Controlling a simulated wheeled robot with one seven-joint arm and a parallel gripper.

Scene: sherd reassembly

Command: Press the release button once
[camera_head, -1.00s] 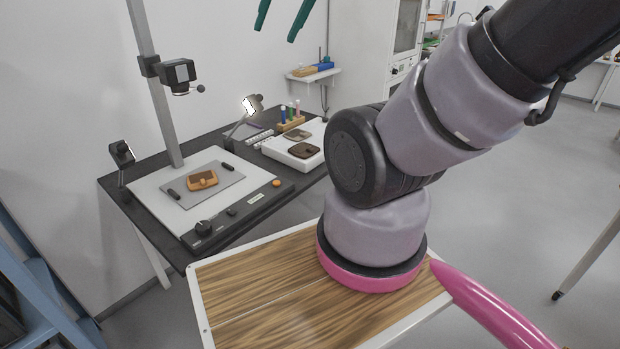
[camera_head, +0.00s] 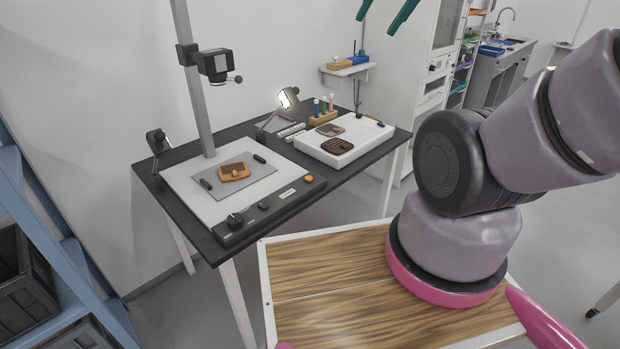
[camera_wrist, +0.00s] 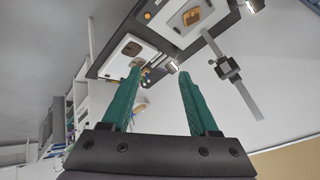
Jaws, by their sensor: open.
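The orange round button (camera_head: 309,179) sits at the right end of the black control strip on the front of the copy stand base (camera_head: 190,171). The strip also has a dark knob (camera_head: 235,219) and a small black switch. A tan and brown sherd piece (camera_head: 234,172) lies on the grey mat of the stand. My gripper (camera_head: 388,8) has teal fingers, partly cut off at the top of the head view, high above and apart from the bench. In the wrist view my gripper (camera_wrist: 160,70) is open with nothing between its fingers.
A camera (camera_head: 215,65) hangs on the stand's column, with lamps beside it. A blue shelf (camera_head: 60,250) is at left. Grey floor is open at right.

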